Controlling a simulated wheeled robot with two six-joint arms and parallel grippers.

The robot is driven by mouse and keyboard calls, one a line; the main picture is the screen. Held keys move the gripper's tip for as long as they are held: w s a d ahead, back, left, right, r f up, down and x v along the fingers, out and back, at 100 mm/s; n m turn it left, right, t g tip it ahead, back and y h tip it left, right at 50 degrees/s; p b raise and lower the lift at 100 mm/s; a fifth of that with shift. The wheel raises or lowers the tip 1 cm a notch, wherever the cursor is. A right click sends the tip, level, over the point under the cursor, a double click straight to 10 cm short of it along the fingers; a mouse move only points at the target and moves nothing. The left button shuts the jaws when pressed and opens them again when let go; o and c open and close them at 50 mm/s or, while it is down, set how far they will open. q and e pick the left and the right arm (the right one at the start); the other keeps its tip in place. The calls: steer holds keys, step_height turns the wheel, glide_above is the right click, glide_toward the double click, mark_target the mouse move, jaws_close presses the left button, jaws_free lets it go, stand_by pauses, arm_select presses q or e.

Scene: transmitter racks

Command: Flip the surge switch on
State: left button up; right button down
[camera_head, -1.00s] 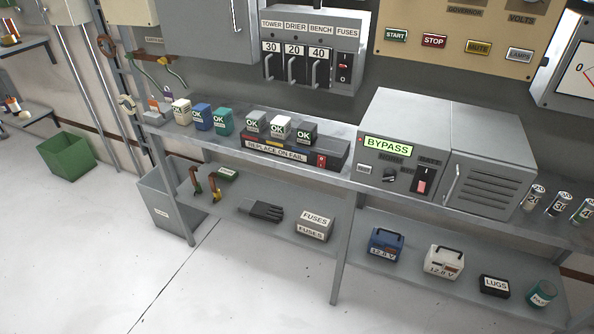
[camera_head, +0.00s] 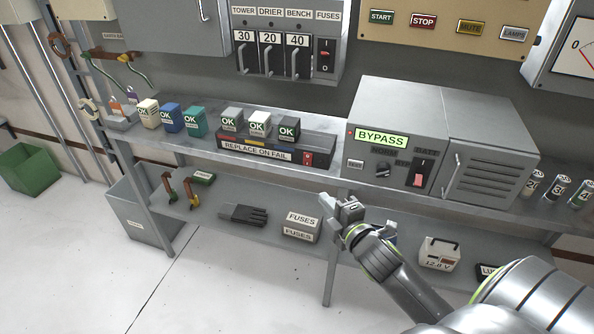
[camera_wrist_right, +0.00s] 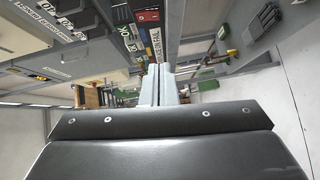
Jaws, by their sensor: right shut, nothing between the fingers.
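A dark strip (camera_head: 262,149) labelled REPLACE ON FAIL lies on the bench shelf. Several OK modules stand along its back, and a small red switch (camera_head: 308,158) is at its right end. No label reading surge is legible; the switch's position is too small to tell. My right gripper (camera_head: 330,204) is shut and empty, in front of the shelf edge, below and right of the red switch and apart from it. In the right wrist view its closed fingers (camera_wrist_right: 158,85) point toward the strip (camera_wrist_right: 152,42). My left gripper is not in view.
A grey BYPASS cabinet (camera_head: 390,120) with a red rocker stands right of the strip. A breaker panel (camera_head: 285,45) hangs above. Open floor lies at front left.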

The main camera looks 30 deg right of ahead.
steer(key=shift+r, duration=0.15)
steer(key=shift+w, duration=0.15)
glide_toward(304, 164)
steer(key=w+a, duration=0.3)
steer(key=w+d, duration=0.2)
steer(key=shift+w+d, duration=0.2)
steer(key=shift+d, duration=0.15)
steer(key=shift+w+d+f, duration=0.2)
steer(key=shift+d, duration=0.05)
steer(key=shift+w+d, duration=0.1)
